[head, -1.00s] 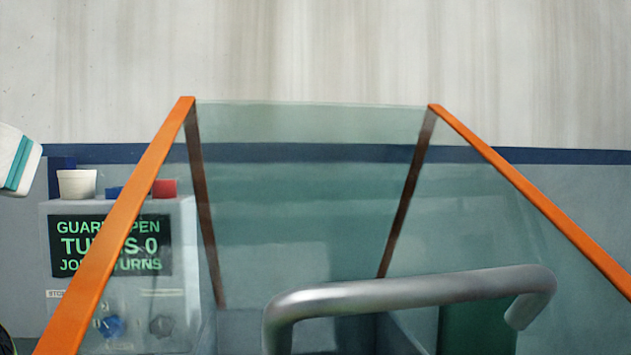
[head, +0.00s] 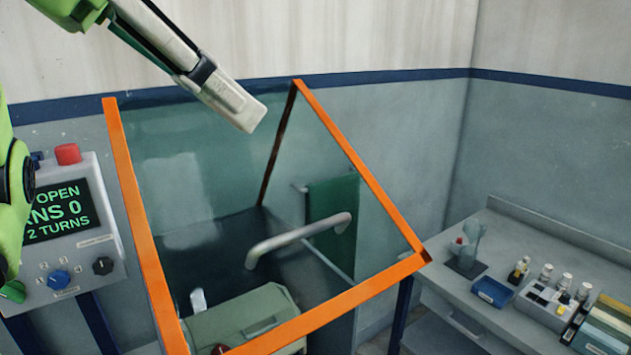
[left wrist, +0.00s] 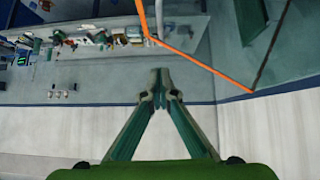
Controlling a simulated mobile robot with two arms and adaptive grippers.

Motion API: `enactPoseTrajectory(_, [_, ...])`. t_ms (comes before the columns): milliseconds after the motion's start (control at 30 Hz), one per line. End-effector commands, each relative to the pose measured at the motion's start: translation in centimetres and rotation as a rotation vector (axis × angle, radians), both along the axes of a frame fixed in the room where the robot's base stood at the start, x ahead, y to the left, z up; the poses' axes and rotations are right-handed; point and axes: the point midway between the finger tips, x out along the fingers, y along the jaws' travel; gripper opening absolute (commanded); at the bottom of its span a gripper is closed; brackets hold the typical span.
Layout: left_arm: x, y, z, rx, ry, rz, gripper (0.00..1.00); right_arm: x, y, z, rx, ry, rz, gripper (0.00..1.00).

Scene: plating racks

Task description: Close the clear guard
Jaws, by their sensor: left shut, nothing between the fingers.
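The clear guard (head: 138,200) has orange edges and see-through panels. It stands raised, and the panel beside it reads OPEN. Its grey bar handle (head: 300,240) shows in front of the dark inside. My left gripper (head: 250,118) comes in from the upper left and appears in front of the guard's upper back part, apart from the handle in the picture. Its fingers are together with nothing between them. In the left wrist view the fingertips (left wrist: 161,85) meet, and an orange guard edge (left wrist: 195,62) lies beyond them. My right gripper is not in view.
A control box (head: 75,235) with a red button and knobs stands at the left. A green box (head: 235,318) sits low behind the front edge. A side bench (head: 520,240) at the right holds a blue tray (head: 491,291) and several small bottles. A green cloth (head: 332,205) hangs behind the guard.

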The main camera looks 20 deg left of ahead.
Motion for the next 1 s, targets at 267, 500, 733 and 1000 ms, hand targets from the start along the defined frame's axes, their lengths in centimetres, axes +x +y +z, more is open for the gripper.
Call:
enactPoseTrajectory(267, [2.3, -1.9, -3.0, 0.0, 0.005, 0.001, 0.0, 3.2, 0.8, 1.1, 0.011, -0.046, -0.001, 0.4])
enactPoseTrajectory(500, [5.1, -4.3, -6.5, -0.001, 0.005, -0.001, 0.0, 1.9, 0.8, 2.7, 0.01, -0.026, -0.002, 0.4])
enactPoseTrajectory(733, [5.2, -4.5, -9.5, -0.002, 0.002, 0.001, 0.0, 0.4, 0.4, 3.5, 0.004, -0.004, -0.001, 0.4])
enactPoseTrajectory(1000, [5.1, -4.6, -10.8, -0.004, 0.001, -0.001, 0.0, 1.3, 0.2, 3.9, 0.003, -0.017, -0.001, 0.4])
